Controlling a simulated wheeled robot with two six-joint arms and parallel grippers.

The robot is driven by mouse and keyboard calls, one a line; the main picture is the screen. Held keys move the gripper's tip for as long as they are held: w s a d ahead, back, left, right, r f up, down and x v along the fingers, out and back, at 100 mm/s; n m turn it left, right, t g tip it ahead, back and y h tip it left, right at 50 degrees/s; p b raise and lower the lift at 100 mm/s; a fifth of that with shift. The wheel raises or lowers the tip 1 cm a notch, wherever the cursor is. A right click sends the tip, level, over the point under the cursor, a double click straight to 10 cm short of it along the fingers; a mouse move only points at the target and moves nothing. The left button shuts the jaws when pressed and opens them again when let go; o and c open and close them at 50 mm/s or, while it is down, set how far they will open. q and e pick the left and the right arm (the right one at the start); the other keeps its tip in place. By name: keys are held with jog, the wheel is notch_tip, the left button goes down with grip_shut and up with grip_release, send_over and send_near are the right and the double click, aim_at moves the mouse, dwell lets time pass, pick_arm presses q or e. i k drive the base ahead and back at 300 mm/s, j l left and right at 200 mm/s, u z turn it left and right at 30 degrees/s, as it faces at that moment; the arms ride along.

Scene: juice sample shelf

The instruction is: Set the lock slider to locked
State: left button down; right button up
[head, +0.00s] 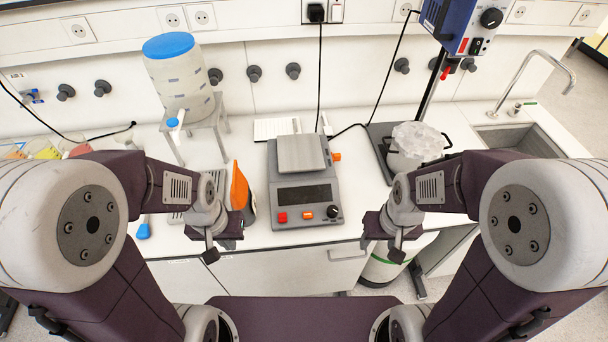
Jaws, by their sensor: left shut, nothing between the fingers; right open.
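A grey balance-like device (305,190) stands on the counter in the middle of the head view. It has a square metal plate (301,153) on top, a dark display (304,194), a red button (282,217), an orange button (307,215) and a black knob (333,211). A small orange tab (337,156) sticks out at its right side; it may be the lock slider, but its setting is too small to tell. My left gripper (222,249) is shut and empty, front left of the device. My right gripper (381,249) is open and empty, front right of it.
An orange-and-dark bottle-like item (240,192) stands just left of the device. A blue-lidded container (180,80) stands on a rack further left. A pot (407,150) on a dark base stands right, beside a post. A black cable (320,80) hangs behind the device.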

aim_at(336, 157)
jog(key=i+l+u, duration=0.15)
jog(key=u, duration=0.2)
jog(key=i+l+u, duration=0.15)
jog(key=l+u, duration=0.2)
